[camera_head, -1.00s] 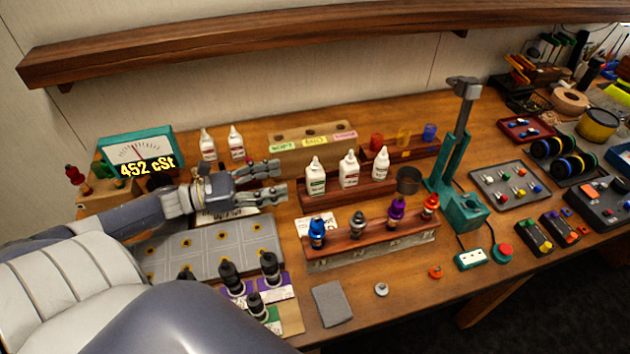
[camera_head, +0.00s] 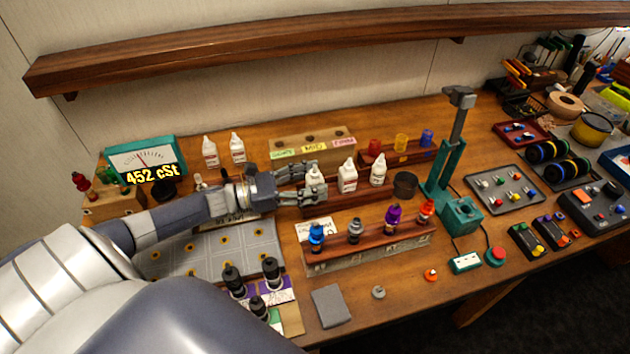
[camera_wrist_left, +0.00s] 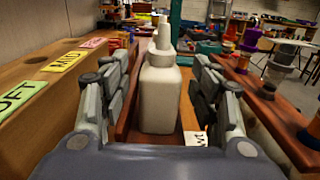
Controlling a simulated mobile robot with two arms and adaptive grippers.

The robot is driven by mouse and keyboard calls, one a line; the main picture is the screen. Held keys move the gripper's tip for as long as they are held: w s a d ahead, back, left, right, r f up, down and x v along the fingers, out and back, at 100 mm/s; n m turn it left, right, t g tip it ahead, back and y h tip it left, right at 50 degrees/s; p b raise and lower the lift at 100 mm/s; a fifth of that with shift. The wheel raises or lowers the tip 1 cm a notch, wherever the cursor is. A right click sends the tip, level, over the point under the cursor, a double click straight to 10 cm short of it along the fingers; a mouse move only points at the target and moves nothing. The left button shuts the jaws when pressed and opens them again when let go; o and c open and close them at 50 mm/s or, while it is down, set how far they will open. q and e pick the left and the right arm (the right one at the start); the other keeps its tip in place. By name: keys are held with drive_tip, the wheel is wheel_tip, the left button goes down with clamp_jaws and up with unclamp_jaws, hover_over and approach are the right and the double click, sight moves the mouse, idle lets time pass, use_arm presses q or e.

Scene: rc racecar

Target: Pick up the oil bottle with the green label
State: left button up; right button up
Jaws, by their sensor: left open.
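The oil bottle with the green label (camera_head: 314,182) is white and stands upright at the left end of a wooden rack, its label now covered by a finger in the head view. My left gripper (camera_head: 320,181) is open, with one finger on each side of this bottle. In the left wrist view the bottle (camera_wrist_left: 159,95) stands between the two open fingers (camera_wrist_left: 160,88), with a visible gap on both sides; its label does not show there. Two similar white bottles (camera_head: 347,175) (camera_head: 378,170) stand to its right in the same rack. My right gripper is not in view.
A wooden block with SOFT, MID and FIRM labels (camera_head: 290,141) stands behind the rack. A rack of shock absorbers (camera_head: 370,250) stands in front. A dark cup (camera_head: 405,185) and a teal press (camera_head: 445,170) are to the right. Two more white bottles (camera_head: 210,152) stand at the back left.

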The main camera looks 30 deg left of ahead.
use_arm(q)
drive_tip(key=shift+w+d, duration=0.4)
drive_tip(key=shift+w, duration=0.15)
drive_tip(key=c, duration=1.2)
drive_tip(key=shift+o, duration=0.2)
drive_tip(key=shift+r, duration=0.1)
